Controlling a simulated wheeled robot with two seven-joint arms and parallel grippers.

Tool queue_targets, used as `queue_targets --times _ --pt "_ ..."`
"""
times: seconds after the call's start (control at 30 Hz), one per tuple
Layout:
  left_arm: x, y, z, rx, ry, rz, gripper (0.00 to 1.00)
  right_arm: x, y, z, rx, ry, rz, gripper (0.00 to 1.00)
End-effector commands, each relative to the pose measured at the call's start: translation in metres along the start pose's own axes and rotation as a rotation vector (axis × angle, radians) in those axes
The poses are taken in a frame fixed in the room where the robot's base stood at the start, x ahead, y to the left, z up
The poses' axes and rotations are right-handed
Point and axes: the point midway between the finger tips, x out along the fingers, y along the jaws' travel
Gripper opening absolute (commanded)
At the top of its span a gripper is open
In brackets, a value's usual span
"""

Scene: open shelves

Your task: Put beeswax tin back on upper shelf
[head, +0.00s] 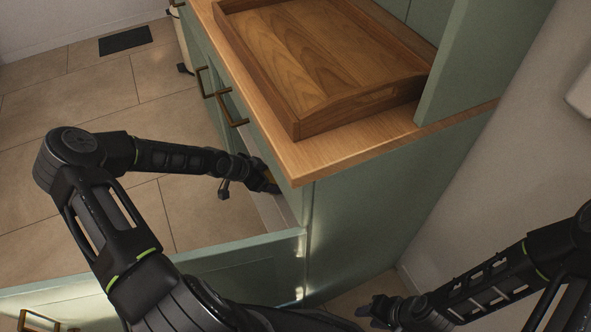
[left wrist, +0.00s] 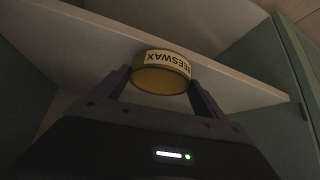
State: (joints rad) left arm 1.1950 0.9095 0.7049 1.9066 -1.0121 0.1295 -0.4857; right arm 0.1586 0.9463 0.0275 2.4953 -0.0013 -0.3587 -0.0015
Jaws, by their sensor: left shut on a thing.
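The beeswax tin (left wrist: 163,80) is a short round yellow tin with a pale label reading BEESWAX, upside down in the left wrist view. My left gripper (left wrist: 160,88) is shut on it, one finger at each side. Behind the tin runs a pale shelf board (left wrist: 235,88); I cannot tell whether the tin touches it.
An open green cabinet door (head: 235,268) stands across the foreground, under my left arm. A wooden tray (head: 320,60) sits on the wooden countertop (head: 330,160). Bar handles (head: 230,112) stick out of the cabinet front. The tiled floor (head: 60,105) at the left is mostly clear.

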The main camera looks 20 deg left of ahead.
Motion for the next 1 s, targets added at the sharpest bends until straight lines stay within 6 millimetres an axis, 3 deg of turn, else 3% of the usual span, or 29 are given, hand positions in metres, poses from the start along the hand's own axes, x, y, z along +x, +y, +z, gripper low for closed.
queue_targets --times 0.1,0.23,0.67,0.93,1.0 --pt "0.021 0.000 -0.024 0.006 0.003 0.000 0.11 0.009 0.003 0.000 0.001 0.000 0.000 0.36" --pt "0.031 -0.001 -0.039 0.002 0.002 -0.001 0.11 0.011 0.004 0.000 0.001 0.000 0.000 0.36" --pt "0.035 -0.001 -0.045 0.000 0.002 -0.001 0.11 0.011 0.004 0.000 0.001 0.000 0.000 0.36" --pt "0.058 0.000 -0.072 0.003 0.003 -0.001 0.11 0.019 0.007 0.000 0.002 0.000 0.000 0.36" --pt "0.065 0.000 -0.063 -0.002 0.000 0.001 0.11 0.022 0.008 0.000 0.002 0.000 0.000 0.36"
